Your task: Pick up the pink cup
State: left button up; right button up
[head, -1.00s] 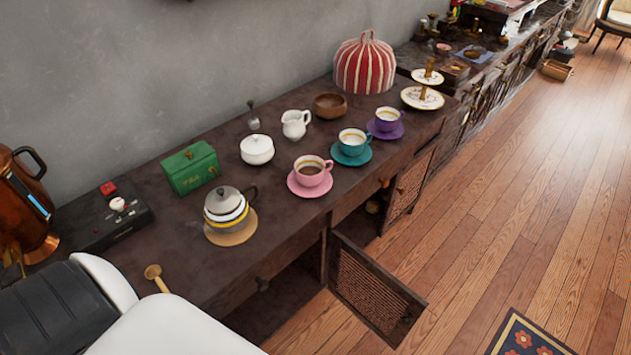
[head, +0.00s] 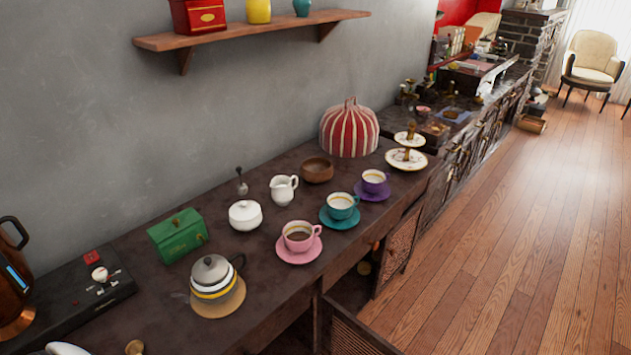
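The pink cup (head: 299,235) stands upright on its pink saucer (head: 284,256) near the front edge of the dark wooden counter. It holds a dark drink, and its handle points right. A teal cup (head: 341,205) and a purple cup (head: 374,181) stand on matching saucers farther back to the right. Neither of my grippers shows in the head view. A small white part at the bottom left edge may be mine; I cannot tell.
A grey-lidded teapot (head: 213,276) stands left of the pink cup. Behind are a white sugar bowl (head: 245,215), a white creamer (head: 284,189) and a green box (head: 178,235). A cabinet door (head: 350,333) hangs open below the counter front. The wooden floor (head: 490,270) at right is clear.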

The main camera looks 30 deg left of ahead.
aim_at(298, 235)
jog(key=i+l+u, duration=0.1)
jog(key=u, duration=0.35)
jog(key=l+u, duration=0.1)
jog(key=u, duration=0.35)
jog(key=i+l+u, duration=0.1)
jog(key=u, duration=0.3)
jog(key=l+u, duration=0.25)
jog(key=u, duration=0.2)
